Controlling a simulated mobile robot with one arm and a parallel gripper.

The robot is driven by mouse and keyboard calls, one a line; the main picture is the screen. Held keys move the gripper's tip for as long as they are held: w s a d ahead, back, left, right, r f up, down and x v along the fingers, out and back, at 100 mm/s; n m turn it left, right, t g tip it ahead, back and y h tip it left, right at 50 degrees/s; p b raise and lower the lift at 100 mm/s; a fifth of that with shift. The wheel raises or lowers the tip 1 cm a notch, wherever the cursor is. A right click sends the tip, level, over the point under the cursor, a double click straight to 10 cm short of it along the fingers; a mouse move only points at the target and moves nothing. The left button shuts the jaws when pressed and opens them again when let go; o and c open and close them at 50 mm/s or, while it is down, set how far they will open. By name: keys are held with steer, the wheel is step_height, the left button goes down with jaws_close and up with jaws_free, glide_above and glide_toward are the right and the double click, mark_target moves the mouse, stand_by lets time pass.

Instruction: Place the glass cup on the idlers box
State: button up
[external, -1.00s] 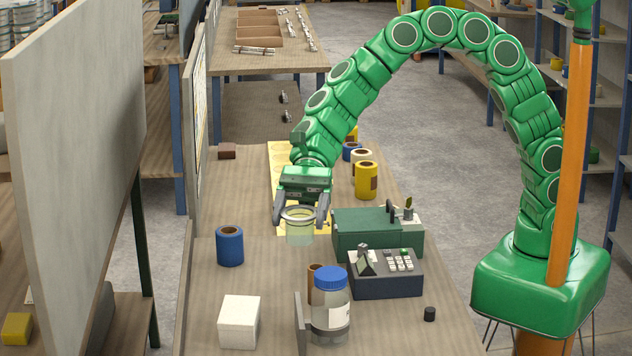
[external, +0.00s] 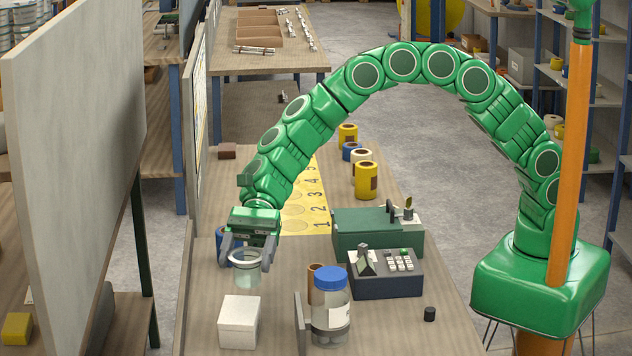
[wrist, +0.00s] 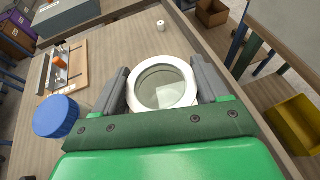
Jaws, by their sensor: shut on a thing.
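My gripper (external: 247,258) is shut on the glass cup (external: 246,276), a clear cup with a pale thick rim, held upright by its sides. In the wrist view the cup's round rim (wrist: 133,93) sits between the two grey fingers. A white box (external: 238,322) stands on the table just in front of and below the cup in the external view; no label is readable, so I cannot tell for sure that it is the idlers box. A pale patch shows through the cup in the wrist view.
A blue roll (external: 222,242) is partly hidden behind my gripper. A jar with a blue lid (external: 331,318), a brown roll (external: 313,285) and a dark keypad device (external: 386,283) stand to the right. A green box (external: 378,240) is behind them. A tall panel (external: 75,150) rises at left.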

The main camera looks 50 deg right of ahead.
mark_target(237, 282)
steer(key=shift+w+a+f, duration=0.25)
steer(key=shift+a+f, duration=0.25)
steer(key=shift+f, duration=0.1)
steer(key=shift+w+a+f, duration=0.2)
steer(key=shift+a+f, duration=0.25)
steer(key=shift+f, duration=1.65)
steer(key=shift+f, duration=0.15)
steer(key=o, duration=1.1)
steer(key=shift+c, duration=0.2)
steer(key=shift+w+d+r, duration=0.1)
steer(key=shift+w+r, duration=0.05)
steer(key=shift+r, duration=0.05)
steer(key=v, duration=1.1)
steer(key=shift+w+d, duration=0.2)
steer(key=shift+d, duration=0.1)
steer(key=shift+r, duration=0.1)
